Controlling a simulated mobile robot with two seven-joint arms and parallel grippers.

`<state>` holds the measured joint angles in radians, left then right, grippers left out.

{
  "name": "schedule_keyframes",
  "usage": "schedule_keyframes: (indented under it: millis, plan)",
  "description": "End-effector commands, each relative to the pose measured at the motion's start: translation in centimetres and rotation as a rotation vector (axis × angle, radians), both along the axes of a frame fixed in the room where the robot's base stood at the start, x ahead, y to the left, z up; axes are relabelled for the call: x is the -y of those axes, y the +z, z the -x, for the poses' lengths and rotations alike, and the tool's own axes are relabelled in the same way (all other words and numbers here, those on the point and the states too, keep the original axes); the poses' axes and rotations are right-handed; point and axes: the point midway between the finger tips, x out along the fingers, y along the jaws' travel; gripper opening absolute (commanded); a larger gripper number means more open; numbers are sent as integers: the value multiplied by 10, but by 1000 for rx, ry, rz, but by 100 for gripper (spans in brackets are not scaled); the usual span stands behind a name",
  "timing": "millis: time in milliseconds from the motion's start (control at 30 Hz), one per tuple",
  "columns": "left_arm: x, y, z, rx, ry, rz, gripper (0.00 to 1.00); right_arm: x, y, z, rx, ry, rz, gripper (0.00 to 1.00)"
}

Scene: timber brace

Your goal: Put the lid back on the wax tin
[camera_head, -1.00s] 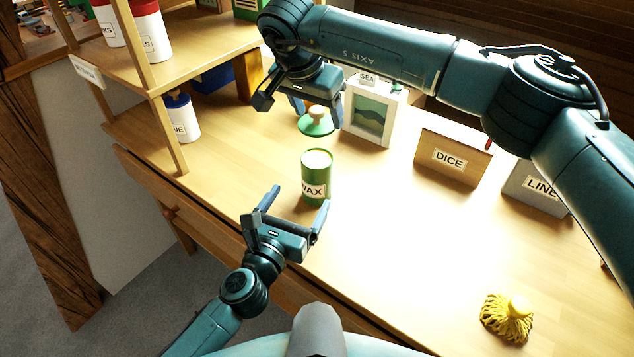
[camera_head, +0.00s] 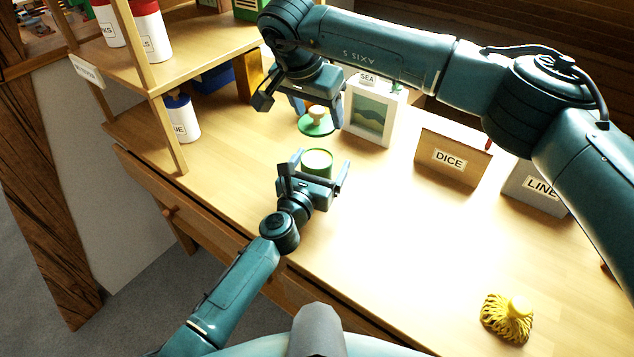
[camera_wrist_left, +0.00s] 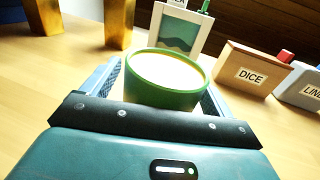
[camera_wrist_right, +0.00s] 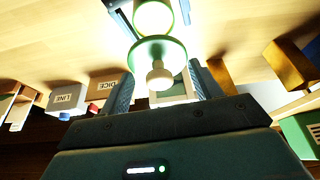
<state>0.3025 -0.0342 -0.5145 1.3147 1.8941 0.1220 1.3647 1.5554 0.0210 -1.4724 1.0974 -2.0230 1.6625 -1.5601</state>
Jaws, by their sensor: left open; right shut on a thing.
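The wax tin (camera_head: 317,163) is a green open cylinder with a pale top, standing on the bench; its label is hidden behind my left gripper in the head view. My left gripper (camera_head: 314,172) is open with a finger on either side of the tin; the tin (camera_wrist_left: 167,82) sits between the fingers in the left wrist view. Contact cannot be told. The green lid (camera_head: 314,125) has a pale knob. My right gripper (camera_head: 297,108) is shut on the lid's knob (camera_wrist_right: 160,78) and holds it in the air, above and behind the tin.
A framed sea picture (camera_head: 372,112) stands behind the tin. The DICE box (camera_head: 452,157) and LINE box (camera_head: 536,187) stand to the right. A shelf (camera_head: 190,60) with jars is at left. Yellow cord (camera_head: 506,318) lies at front right. The bench's middle right is clear.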

Motion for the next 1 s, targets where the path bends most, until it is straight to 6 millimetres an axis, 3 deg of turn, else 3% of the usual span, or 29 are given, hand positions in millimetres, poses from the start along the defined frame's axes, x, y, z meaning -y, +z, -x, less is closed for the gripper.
schedule_keyframes:
  millis: [200, 1000]
  plan:
    - [0, 0, 0, 0, 0, 0, 87, 0, 0, 0, 0, 0, 0, 42]
    - [0, 0, 0, 0, 0, 0, 21, 0, 0, 0, 0, 0, 0, 42]
